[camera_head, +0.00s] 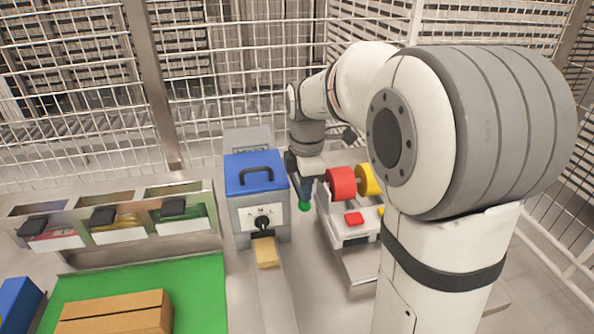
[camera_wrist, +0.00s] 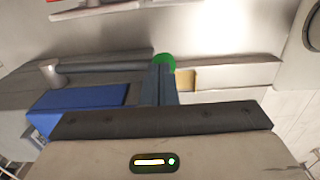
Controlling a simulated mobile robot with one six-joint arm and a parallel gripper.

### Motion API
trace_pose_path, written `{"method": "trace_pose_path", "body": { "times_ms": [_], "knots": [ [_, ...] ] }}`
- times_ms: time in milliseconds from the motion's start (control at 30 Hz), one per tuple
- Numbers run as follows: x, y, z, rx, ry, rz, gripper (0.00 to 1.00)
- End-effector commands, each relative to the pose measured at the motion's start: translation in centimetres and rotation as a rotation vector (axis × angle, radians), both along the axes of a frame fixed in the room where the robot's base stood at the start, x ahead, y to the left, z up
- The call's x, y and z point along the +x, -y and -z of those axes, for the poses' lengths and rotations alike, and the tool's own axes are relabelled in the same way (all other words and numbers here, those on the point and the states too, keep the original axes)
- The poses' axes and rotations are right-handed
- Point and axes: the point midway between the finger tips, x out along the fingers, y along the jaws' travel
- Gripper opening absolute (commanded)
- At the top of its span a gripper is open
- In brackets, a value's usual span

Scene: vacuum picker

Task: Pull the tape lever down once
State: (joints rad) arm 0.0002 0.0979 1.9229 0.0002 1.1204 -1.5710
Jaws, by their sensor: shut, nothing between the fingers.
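The tape machine (camera_head: 258,210) is a grey box with a blue lid, a black handle on top and a dial on its front. A tan strip (camera_head: 266,252) comes out at its front. In the wrist view the green knob (camera_wrist: 165,61) shows right at the tips of my shut fingers (camera_wrist: 160,70). I cannot tell whether they touch.
Close on the right stands a white device (camera_head: 348,229) with a red roll (camera_head: 341,183), a yellow roll (camera_head: 368,180) and a red button (camera_head: 354,218). Bins (camera_head: 119,235) stand at left, behind a green mat (camera_head: 205,290) bearing a cardboard box (camera_head: 118,312). Wire fencing closes the back.

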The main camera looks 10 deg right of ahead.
Motion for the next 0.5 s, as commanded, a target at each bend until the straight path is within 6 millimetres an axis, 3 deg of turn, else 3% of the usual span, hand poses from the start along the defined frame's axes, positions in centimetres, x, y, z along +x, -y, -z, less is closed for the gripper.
{"method": "trace_pose_path", "body": {
  "times_ms": [500],
  "knots": [
    [-0.26,0.02,0.99,0.0,-0.002,0.0,0.0]
  ]
}}
